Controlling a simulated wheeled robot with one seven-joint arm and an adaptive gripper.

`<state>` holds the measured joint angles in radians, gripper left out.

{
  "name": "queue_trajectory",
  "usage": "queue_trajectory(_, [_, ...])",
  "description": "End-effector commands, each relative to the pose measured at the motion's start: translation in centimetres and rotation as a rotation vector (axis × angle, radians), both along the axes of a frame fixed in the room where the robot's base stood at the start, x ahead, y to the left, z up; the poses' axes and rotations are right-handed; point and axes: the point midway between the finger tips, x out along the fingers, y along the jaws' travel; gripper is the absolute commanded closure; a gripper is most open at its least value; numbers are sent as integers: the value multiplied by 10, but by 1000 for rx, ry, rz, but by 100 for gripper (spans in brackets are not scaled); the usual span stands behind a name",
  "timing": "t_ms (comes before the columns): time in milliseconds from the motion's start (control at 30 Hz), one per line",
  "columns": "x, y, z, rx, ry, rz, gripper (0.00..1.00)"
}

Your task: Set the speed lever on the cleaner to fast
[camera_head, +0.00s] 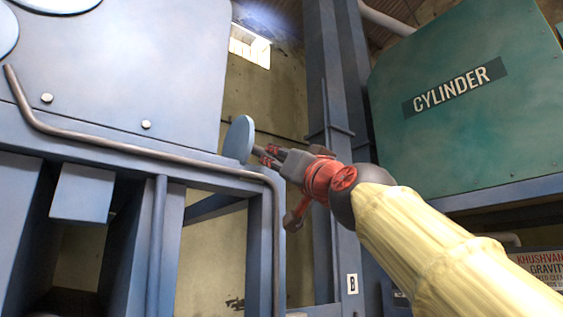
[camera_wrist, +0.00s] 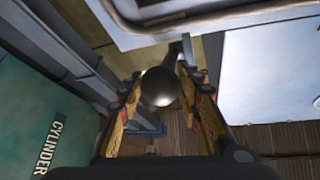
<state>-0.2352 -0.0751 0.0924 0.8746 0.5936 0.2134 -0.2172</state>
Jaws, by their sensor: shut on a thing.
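The cleaner appears to be the large blue-grey machine (camera_head: 130,70) filling the left of the head view; what seems to be its pale panel shows at the right of the wrist view (camera_wrist: 270,70). The speed lever's dark round knob (camera_wrist: 160,87) sits between my two fingers in the wrist view, with a short dark shaft behind it. My gripper (camera_head: 268,153) is shut on the knob, beside a round blue disc (camera_head: 239,139) at the machine's edge. In the head view my gripper hides the knob. I see no readable speed marks.
A green housing marked CYLINDER (camera_head: 465,100) stands at the right. A blue steel column (camera_head: 340,90) rises behind my gripper. A bent pipe (camera_head: 130,151) runs along the machine's frame. A red-and-white sign (camera_head: 540,268) is at the lower right.

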Motion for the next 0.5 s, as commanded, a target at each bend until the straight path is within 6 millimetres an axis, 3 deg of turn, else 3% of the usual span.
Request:
queue_trajectory(33, [3, 1, -4, -3, 8, 0, 100])
queue_trajectory(67, [3, 1, -4, -3, 8, 0, 65])
queue_trajectory(367, [2, 0, -2, -1, 3, 0, 48])
queue_trajectory(500, [1, 0, -1, -1, 2, 0, 47])
